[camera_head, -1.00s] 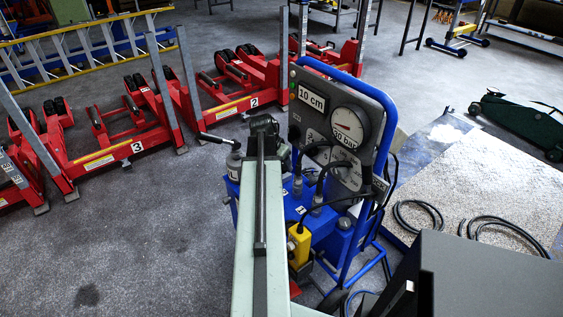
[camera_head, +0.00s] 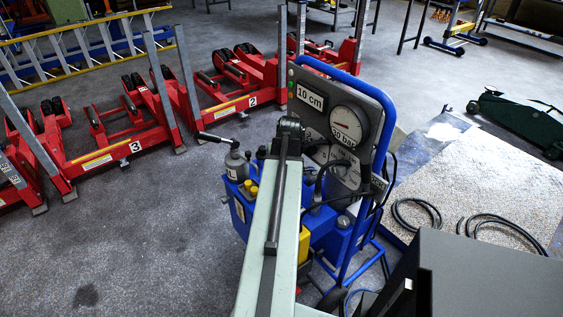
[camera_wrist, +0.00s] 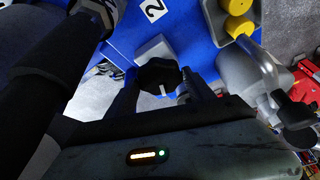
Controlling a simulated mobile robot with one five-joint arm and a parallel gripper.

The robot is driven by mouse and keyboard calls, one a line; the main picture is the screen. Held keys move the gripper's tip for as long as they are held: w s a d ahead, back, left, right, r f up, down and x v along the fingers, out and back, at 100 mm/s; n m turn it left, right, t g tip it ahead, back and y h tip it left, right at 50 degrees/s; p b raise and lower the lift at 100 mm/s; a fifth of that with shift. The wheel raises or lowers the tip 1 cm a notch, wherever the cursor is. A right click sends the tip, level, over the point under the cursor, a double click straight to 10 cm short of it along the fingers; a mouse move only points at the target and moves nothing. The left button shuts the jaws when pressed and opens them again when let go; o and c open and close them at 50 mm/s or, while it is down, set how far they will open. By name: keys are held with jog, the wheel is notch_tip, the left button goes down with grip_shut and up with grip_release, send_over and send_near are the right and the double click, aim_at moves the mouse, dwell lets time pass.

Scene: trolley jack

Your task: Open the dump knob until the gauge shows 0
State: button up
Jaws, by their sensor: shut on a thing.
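The dump knob (camera_wrist: 158,74) is a dark, many-sided knob with a pale mark, in the middle of the wrist view beside a white block. My gripper (camera_wrist: 162,88) has a finger on each side of it and is shut on it. In the head view my arm hides the gripper and the knob. The round gauge (camera_head: 348,125) sits on the grey panel of the blue pump cart. It has a white face with a red needle, and its small number cannot be read surely. A sign (camera_head: 311,97) above it reads 10 cm.
The blue cart frame (camera_head: 345,72) stands around the panel, with dark hoses in front. A grey cylinder with a lever (camera_head: 235,162) is left of my arm. Red numbered lifts (camera_head: 130,140) line the back left. Bare floor (camera_head: 150,240) lies front left.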

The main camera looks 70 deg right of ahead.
jog(key=shift+s+n+t+y, duration=0.25)
jog(key=shift+n+t+y, duration=0.05)
jog(key=shift+n, duration=0.7)
jog(key=o, duration=1.4)
jog(key=shift+c, duration=0.2)
jog(key=shift+d, duration=0.1)
jog(key=shift+r, duration=0.15)
jog(key=p+v, duration=0.7)
jog(key=shift+a+r, duration=0.2)
jog(key=shift+r, duration=0.05)
jog(key=shift+s, duration=0.15)
